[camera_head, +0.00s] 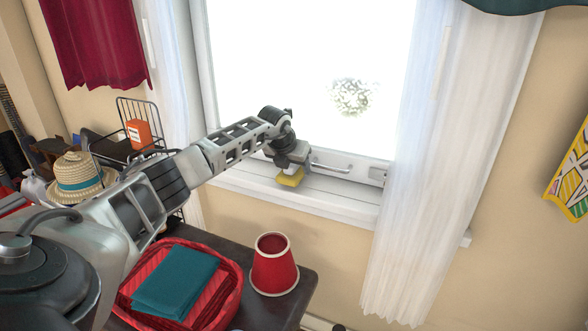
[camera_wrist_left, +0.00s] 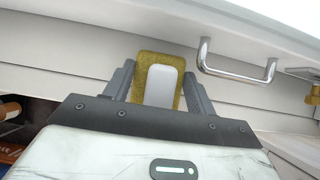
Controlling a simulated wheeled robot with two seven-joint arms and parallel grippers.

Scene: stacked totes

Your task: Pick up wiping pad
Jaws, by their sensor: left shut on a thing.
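The wiping pad (camera_head: 290,178) is yellow and shows just below my left gripper (camera_head: 291,167), at the window sill. In the left wrist view the pad (camera_wrist_left: 145,66) is a yellow-green block with a white grip on it. The fingers of my left gripper (camera_wrist_left: 157,85) stand on both sides of the white grip and are shut on it. I cannot tell whether the pad touches the sill. My right gripper is not in view.
A metal window handle (camera_head: 332,167) is close to the right of the gripper. White curtains (camera_head: 425,160) hang on both sides. Below are a red cup (camera_head: 274,268) and a red basket (camera_head: 236,272) with a folded teal cloth (camera_head: 176,281). A straw hat (camera_head: 80,180) is at left.

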